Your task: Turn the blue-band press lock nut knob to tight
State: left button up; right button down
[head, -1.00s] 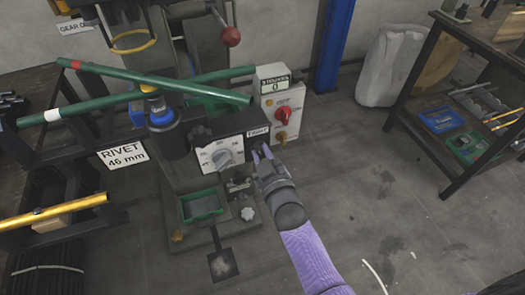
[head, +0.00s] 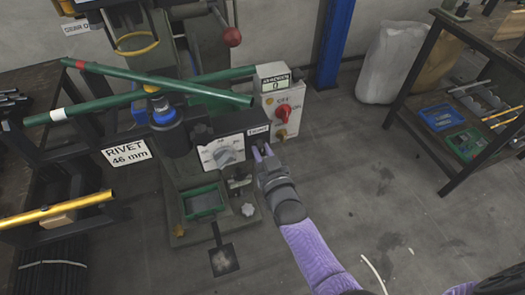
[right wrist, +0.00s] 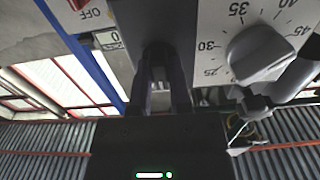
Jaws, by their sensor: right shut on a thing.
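The press with the blue band (head: 162,112) stands at the left of the head view. Its dark front box (head: 242,128) carries a white dial plate with a grey pointer knob (head: 226,157) and a small label (head: 258,131) too small to read. My right gripper (head: 263,152) is at the box's right end, below that label. In the right wrist view its fingers (right wrist: 161,88) are shut on a dark knob (right wrist: 156,52), which I take to be the lock nut knob. The fingers hide most of it, and its turn position cannot be told. My left gripper is not in view.
A grey switch box with a red knob (head: 282,112) stands close behind the right gripper. Green tubes (head: 160,85) cross the press. A RIVET 46 mm sign (head: 127,153) hangs at left.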

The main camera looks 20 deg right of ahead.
dwell(0.3)
jog(key=c, duration=0.6)
grip_release()
jog(key=shift+o, duration=0.2)
jog(key=s+p, duration=0.3)
jog(key=s, duration=0.7)
jog(key=shift+d, duration=0.15)
